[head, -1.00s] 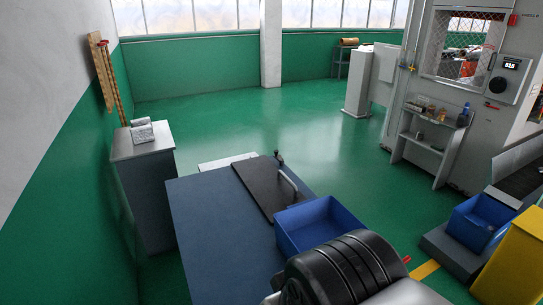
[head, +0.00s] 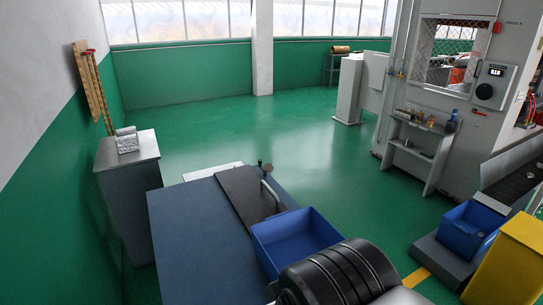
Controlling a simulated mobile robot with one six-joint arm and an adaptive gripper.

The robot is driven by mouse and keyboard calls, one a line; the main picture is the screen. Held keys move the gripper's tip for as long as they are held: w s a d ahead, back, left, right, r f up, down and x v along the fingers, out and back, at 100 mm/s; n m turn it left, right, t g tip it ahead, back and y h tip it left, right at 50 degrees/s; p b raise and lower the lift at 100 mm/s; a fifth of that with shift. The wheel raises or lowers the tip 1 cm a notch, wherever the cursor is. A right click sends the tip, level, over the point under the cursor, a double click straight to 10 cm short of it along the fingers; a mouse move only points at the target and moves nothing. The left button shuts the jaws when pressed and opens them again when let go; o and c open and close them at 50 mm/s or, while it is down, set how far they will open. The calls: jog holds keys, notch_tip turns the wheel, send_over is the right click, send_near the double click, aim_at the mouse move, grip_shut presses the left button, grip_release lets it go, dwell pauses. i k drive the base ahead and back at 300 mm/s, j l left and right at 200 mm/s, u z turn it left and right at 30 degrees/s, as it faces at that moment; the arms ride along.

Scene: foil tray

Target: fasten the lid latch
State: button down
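No lid latch can be made out in the head view. A dark flat board (head: 238,193) with a bent metal handle (head: 272,196) and a small dark knob at its far end lies on the blue-topped table (head: 190,235). I cannot tell whether this board is a lid. Small silver foil-like objects (head: 127,141) sit on a grey cabinet (head: 128,165) at the left. My gripper is not in view. A black ribbed rounded part, which seems to be mine, fills the bottom centre and hides part of the near area.
An open blue bin (head: 293,243) is at the table's right side. A yellow box (head: 508,262) and another blue bin (head: 468,228) stand at lower right. A grey shelf unit (head: 420,147) is by the right wall. Green floor (head: 270,130) beyond the table is clear.

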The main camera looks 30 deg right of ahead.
aim_at(260, 161)
jog(key=l, duration=2.85)
jog(key=i+l+u, duration=0.15)
jog(key=i+l, duration=1.5)
jog(key=i+j, duration=0.25)
jog(key=j, duration=0.15)
jog(key=i+j, duration=0.25)
jog(key=j, duration=0.15)
jog(key=i+j, duration=0.25)
jog(key=j, duration=0.1)
